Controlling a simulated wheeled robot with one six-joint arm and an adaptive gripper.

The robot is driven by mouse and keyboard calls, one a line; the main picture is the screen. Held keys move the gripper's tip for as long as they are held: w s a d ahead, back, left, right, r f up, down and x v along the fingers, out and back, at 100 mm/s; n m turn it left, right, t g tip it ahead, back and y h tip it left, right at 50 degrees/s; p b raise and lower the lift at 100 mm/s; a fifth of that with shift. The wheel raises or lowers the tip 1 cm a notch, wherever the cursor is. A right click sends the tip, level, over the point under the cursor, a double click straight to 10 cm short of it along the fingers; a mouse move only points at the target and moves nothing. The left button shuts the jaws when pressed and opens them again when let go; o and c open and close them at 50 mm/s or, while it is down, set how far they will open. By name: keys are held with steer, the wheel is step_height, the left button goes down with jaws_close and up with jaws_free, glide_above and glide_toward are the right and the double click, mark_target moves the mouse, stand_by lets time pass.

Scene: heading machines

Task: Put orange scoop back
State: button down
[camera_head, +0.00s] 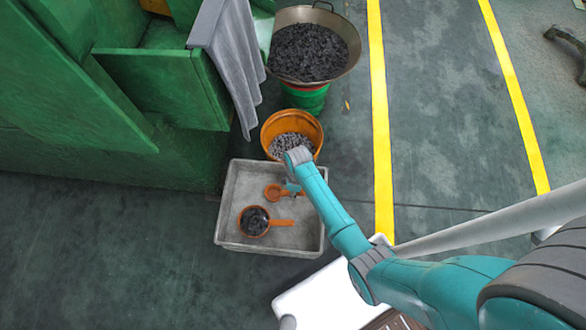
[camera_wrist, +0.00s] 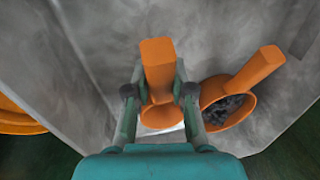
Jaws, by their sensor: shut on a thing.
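An orange scoop (camera_head: 272,192) is in the grey bin (camera_head: 230,178), in the bin's upper middle in the head view. My gripper (camera_head: 293,186) is over the bin and shut on this scoop. In the wrist view my gripper (camera_wrist: 160,95) has its fingers on both sides of the scoop's handle (camera_wrist: 157,62), and the scoop's bowl is partly hidden behind the gripper. A second orange scoop (camera_head: 280,222) with dark pieces in its bowl lies in the bin, lower left of the first; it also shows in the wrist view (camera_wrist: 255,72). I cannot tell whether the held scoop touches the bin floor.
An orange bucket (camera_head: 267,130) with small grey pieces stands just behind the bin. Behind it a wide pan (camera_head: 350,40) of dark pieces sits on a green and red container (camera_head: 305,97). A green machine (camera_head: 150,90) with a grey cloth (camera_head: 232,60) stands at left.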

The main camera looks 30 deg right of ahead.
steer(key=shift+f, duration=0.95)
steer(key=c, duration=1)
jaws_free()
steer(key=shift+f, duration=0.1)
step_height(320, 180, up, 12)
steer(key=w+d, duration=0.1)
steer(key=shift+w+d, duration=0.25)
steer(key=shift+d, duration=0.05)
steer(key=shift+s, duration=0.1)
